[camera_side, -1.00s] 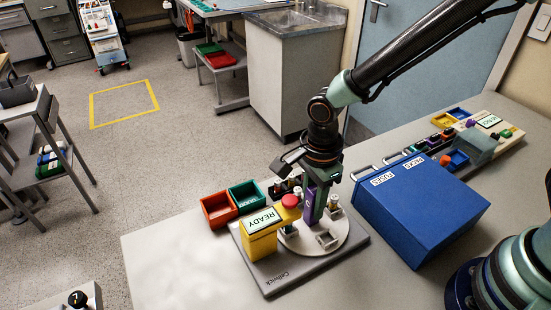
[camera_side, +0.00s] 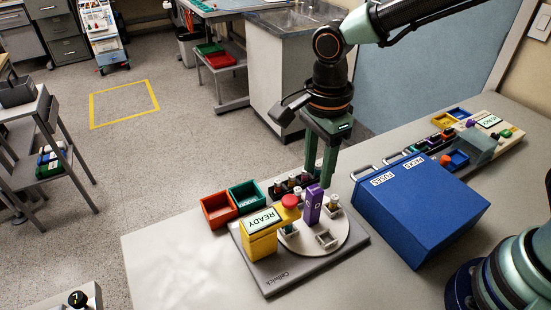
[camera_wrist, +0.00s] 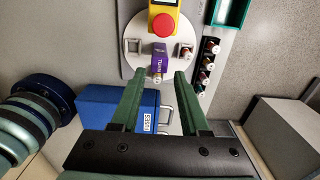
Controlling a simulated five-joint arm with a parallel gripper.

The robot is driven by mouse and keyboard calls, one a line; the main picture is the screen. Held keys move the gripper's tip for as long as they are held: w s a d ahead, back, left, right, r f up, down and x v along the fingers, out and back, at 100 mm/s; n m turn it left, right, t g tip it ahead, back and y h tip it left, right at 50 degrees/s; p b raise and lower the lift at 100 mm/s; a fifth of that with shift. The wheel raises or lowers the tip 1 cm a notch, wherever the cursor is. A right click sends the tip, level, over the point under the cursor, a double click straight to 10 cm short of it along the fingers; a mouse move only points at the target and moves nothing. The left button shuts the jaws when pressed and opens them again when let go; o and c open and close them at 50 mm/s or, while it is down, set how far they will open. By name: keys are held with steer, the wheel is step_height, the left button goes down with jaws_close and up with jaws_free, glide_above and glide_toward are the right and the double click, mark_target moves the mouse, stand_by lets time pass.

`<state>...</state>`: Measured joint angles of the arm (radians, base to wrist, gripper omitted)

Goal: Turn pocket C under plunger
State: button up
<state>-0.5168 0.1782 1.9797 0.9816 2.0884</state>
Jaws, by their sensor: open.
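The round grey turntable (camera_side: 343,238) sits on a grey base plate (camera_side: 280,284). A yellow press (camera_side: 259,246) with a READY display and a red button-like top (camera_side: 290,201) overhangs its left side. A purple block (camera_side: 312,208) stands upright on the turntable; it also shows in the wrist view (camera_wrist: 160,54). Two white-topped pieces are in pockets near it, and a square pocket (camera_side: 326,238) at the front looks empty. I cannot read which pocket is C. My gripper (camera_side: 318,188) is open and empty, above and behind the purple block; its fingers (camera_wrist: 160,75) show in the wrist view.
A blue box (camera_side: 420,215) labelled FUSES and PACKS stands right of the turntable. Red (camera_side: 217,210) and green (camera_side: 246,196) bins and a dark rack of small vials (camera_wrist: 209,62) stand behind. Another pale device (camera_side: 495,140) is at far right. The table's front left is clear.

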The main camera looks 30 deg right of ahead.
steer(key=shift+r, duration=1.45)
steer(key=shift+d, duration=0.1)
steer(key=s+d+r+n+t, duration=0.2)
steer(key=d+r+n, duration=0.1)
steer(key=d+n, duration=0.6)
steer(key=s+d+r+n+t, duration=0.2)
steer(key=d+r+n+t, duration=0.1)
steer(key=d+n, duration=0.6)
steer(key=shift+d+r+t, duration=0.2)
steer(key=shift+r+t, duration=0.1)
steer(key=shift+r, duration=0.15)
